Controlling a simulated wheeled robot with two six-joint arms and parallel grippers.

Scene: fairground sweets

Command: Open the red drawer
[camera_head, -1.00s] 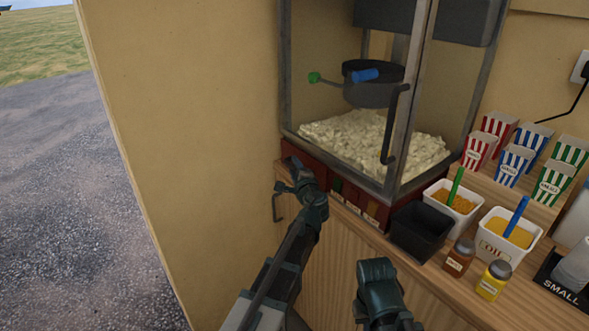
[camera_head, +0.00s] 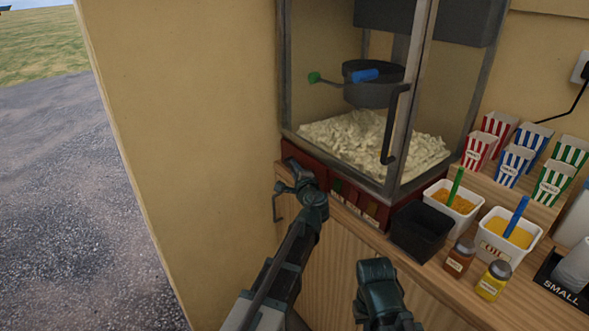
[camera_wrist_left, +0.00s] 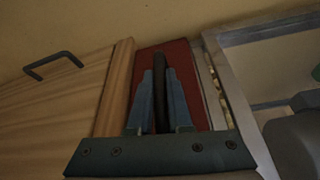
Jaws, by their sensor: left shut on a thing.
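The red drawer is a dark red panel (camera_wrist_left: 184,58) in the left wrist view, with a black bar handle (camera_wrist_left: 160,63) on it. In the head view its dark red front (camera_head: 308,152) sits at the left of the popcorn machine's base, partly hidden by my arm. My left gripper (camera_wrist_left: 159,74) has its two blue fingers on either side of the handle and is shut on it. In the head view the left gripper (camera_head: 290,171) is against the drawer front. No opening gap at the drawer shows clearly. My right gripper (camera_head: 378,285) hangs low before the counter, its fingers hidden.
The glass popcorn machine (camera_head: 398,100) stands above the drawer. A black bin (camera_head: 420,232), a white orange-filled tub (camera_head: 452,199) and two spice jars (camera_head: 475,265) stand to the right. A cupboard handle (camera_wrist_left: 52,64) is beside the drawer. Left is a beige wall (camera_head: 180,120).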

